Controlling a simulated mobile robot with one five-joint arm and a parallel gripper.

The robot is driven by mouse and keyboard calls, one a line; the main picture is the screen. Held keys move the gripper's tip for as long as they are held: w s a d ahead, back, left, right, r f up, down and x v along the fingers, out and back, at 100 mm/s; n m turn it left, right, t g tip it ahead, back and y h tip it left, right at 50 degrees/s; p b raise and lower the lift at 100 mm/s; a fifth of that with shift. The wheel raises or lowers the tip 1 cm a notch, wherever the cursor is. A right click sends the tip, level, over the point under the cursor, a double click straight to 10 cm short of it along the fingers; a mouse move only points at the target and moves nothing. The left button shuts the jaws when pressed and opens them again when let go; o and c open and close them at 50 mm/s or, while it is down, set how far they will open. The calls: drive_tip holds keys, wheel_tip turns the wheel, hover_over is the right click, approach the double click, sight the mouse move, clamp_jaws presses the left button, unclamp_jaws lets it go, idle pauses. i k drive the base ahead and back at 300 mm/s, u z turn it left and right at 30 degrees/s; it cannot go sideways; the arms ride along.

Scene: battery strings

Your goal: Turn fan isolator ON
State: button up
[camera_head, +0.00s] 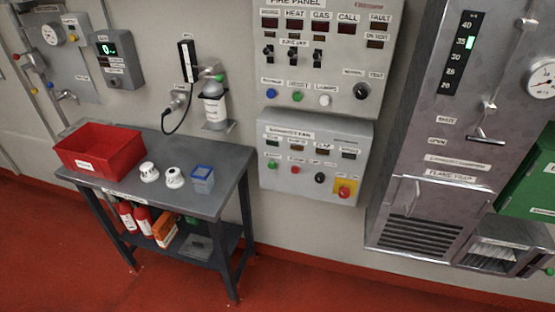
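A grey fan control box (315,160) hangs on the wall below the fire panel; its title looks like "exhaust fan", though the print is small. At its lower right is a red knob on a yellow plate (343,191), which looks like the isolator. I cannot read its position. To its left are a black knob (319,178), a red button (295,170) and a green button (272,164). A row of small dark windows lies above them. My gripper is not in view, and nothing covers the box.
A grey table (225,185) stands to the left with a red bin (99,148), two white detectors and a blue-lidded box. A metal cabinet (425,180) juts out to the right. The fire panel (328,60) is above. Red floor is clear below the fan box.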

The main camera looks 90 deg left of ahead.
sight(345, 192)
drive_tip(key=u, duration=4.6)
drive_tip(key=k, duration=1.15)
drive_tip(key=z, duration=0.45)
drive_tip(key=i, duration=0.85)
drive_tip(key=u, duration=0.05)
